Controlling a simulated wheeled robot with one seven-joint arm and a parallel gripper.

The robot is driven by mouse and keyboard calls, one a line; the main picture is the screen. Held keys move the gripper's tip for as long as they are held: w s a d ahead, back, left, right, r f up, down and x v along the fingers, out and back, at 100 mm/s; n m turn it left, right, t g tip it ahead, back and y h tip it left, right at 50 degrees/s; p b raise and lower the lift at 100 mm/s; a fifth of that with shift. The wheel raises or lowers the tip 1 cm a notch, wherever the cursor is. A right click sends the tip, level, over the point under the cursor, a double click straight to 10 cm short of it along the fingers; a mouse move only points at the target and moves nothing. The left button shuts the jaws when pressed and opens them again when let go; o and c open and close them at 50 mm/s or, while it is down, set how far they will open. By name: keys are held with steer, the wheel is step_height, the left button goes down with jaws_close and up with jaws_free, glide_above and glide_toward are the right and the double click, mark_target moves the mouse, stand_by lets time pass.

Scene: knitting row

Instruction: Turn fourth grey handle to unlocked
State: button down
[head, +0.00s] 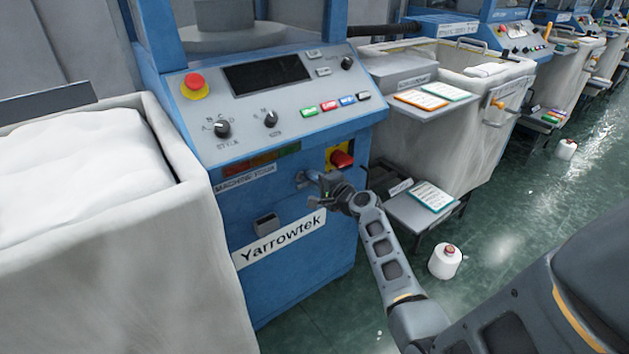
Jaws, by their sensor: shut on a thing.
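A grey handle (302,179) sits on the blue front of the near knitting machine, below and left of a red knob on a yellow plate. My gripper (317,180) reaches it from the right and is shut on it. The gripper's body partly hides the handle, and its exact turn angle is too small to tell. No marking for locked or unlocked can be read.
The red knob (342,159) is just above my gripper. A white fabric bin (215,270) stands at the left. A low step with a paper (428,198) and a white yarn cone (444,262) are to the right.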

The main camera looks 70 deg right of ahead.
steer(key=c, duration=1.2)
jaws_free()
steer(key=shift+c, duration=0.2)
steer(key=v, duration=0.7)
steer(key=shift+s+a, duration=0.15)
steer(key=shift+s, duration=0.2)
